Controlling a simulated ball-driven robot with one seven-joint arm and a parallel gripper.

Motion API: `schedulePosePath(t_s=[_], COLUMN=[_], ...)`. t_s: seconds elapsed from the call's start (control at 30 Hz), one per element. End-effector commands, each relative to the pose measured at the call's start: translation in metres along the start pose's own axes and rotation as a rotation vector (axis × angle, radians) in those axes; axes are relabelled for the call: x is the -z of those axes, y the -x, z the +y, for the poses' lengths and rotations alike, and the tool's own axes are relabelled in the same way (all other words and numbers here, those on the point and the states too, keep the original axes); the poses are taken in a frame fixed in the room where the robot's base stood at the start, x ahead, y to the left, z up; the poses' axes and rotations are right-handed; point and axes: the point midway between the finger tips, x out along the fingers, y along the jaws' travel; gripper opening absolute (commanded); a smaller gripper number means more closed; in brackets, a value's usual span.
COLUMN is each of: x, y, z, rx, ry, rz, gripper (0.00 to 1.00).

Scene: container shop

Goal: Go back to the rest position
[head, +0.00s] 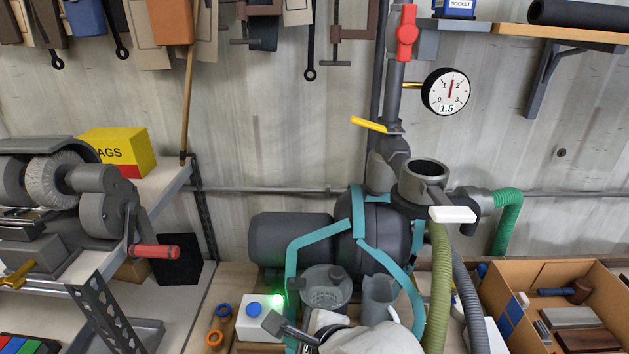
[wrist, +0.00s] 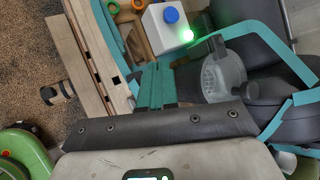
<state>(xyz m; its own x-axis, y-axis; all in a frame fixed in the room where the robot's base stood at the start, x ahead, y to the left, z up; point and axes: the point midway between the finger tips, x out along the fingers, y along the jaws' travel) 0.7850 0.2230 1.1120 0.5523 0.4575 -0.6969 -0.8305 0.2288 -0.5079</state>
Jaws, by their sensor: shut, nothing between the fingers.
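My gripper (head: 274,323) is low in the head view, in front of the pump, with dark fingers shut and empty. It is close to the white box with a blue button (head: 254,310) and a glowing green light. The box also shows at the top of the wrist view (wrist: 158,32). Part of my wrist fills the bottom of that view. The dark grey pump (head: 295,237) in its teal frame stands behind my gripper. A clear strainer lid (head: 326,288) and a grey jug (head: 378,300) are just beyond my gripper.
Green (head: 438,285) and grey hoses hang to the right. A cardboard box (head: 530,294) of tools is at the right. A bench grinder (head: 85,190) stands on the left shelf. Orange and blue rings (head: 215,338) lie left of the white box. A gauge (head: 446,92) is above.

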Motion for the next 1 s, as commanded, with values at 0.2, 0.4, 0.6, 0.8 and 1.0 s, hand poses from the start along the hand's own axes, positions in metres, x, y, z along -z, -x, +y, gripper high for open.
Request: schedulePosePath(t_s=[0.2,0.4,0.6,0.8,1.0], x=[0.032,0.068,0.121,0.199,0.286], y=[0.000,0.003,0.009,0.024,0.053], z=[0.004,0.009,0.023,0.056,0.120], rx=[-0.006,-0.022,-0.069,-0.190,-0.421], ry=[0.099,0.220,0.401,0.668,1.008], rz=[0.053,0.112,0.194,0.293,0.335], gripper=[0.00,0.00,0.00,0.00,0.00])
